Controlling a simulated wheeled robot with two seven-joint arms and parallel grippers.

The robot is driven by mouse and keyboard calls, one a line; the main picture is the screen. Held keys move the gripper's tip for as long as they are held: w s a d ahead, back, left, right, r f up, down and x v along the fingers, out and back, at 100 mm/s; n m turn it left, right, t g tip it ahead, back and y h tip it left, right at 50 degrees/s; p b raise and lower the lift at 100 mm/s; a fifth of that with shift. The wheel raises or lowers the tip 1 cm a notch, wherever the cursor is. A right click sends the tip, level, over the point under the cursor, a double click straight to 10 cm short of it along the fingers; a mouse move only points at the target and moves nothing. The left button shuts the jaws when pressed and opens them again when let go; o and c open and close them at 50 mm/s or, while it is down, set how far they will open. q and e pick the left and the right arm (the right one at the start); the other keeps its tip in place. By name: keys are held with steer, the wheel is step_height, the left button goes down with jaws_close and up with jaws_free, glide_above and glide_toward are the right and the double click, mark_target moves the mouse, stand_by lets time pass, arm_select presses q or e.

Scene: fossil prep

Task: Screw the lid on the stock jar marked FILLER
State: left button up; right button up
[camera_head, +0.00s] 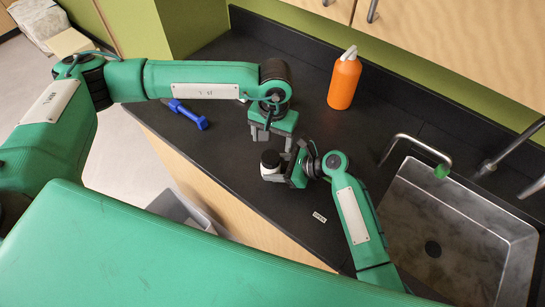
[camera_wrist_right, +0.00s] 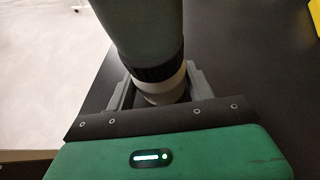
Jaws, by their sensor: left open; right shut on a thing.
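A small white jar (camera_head: 271,174) with a black lid (camera_head: 269,158) on top is upright at the counter's front edge in the head view. No FILLER marking is readable. My right gripper (camera_head: 282,177) is shut on the jar from the right. In the right wrist view, the fingers of the right gripper (camera_wrist_right: 163,92) flank the jar's pale body (camera_wrist_right: 172,86), below a black band. My left gripper (camera_head: 271,142) points down with its fingers open, just above and behind the lid. I cannot tell whether it touches the lid, or how tightly the lid sits.
An orange bottle (camera_head: 344,80) stands at the back of the black counter (camera_head: 225,75). A blue tool (camera_head: 188,115) lies at the left. A small paper label (camera_head: 319,217) lies near the right forearm. A steel sink (camera_head: 465,225) with a tap is at the right.

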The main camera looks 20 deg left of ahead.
steer(key=o, duration=1.7)
steer(key=shift+c, duration=0.2)
steer(key=shift+d, duration=0.1)
steer(key=v, duration=1.2)
